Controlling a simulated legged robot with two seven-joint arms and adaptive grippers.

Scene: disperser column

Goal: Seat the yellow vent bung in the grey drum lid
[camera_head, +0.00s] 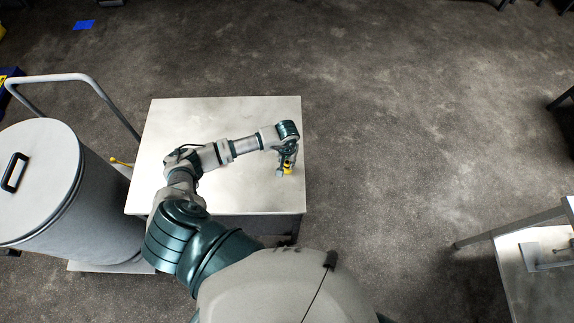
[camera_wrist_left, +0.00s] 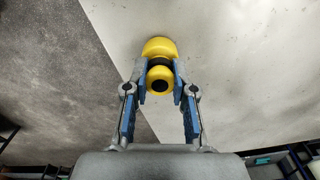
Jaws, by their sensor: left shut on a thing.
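The yellow vent bung (camera_head: 287,169) is at the right part of the pale table, at the tip of my left arm. My left gripper (camera_head: 288,163) is shut on it. In the left wrist view the bung (camera_wrist_left: 159,47) has a wide rounded end beyond the fingers and a smaller knob with a dark centre between the fingertips of the gripper (camera_wrist_left: 160,77). I cannot tell whether the bung touches the tabletop. The grey drum (camera_head: 85,215) stands at the left with its lid (camera_head: 45,165) on top, which has a black handle. My right gripper is not in view.
The pale table (camera_head: 200,120) is otherwise bare. A cart with a grey tube handle (camera_head: 75,77) carries the drum beside the table's left edge. A small yellow-tipped rod (camera_head: 120,161) shows between them. Another bench (camera_head: 535,290) stands at the lower right. The floor between is open.

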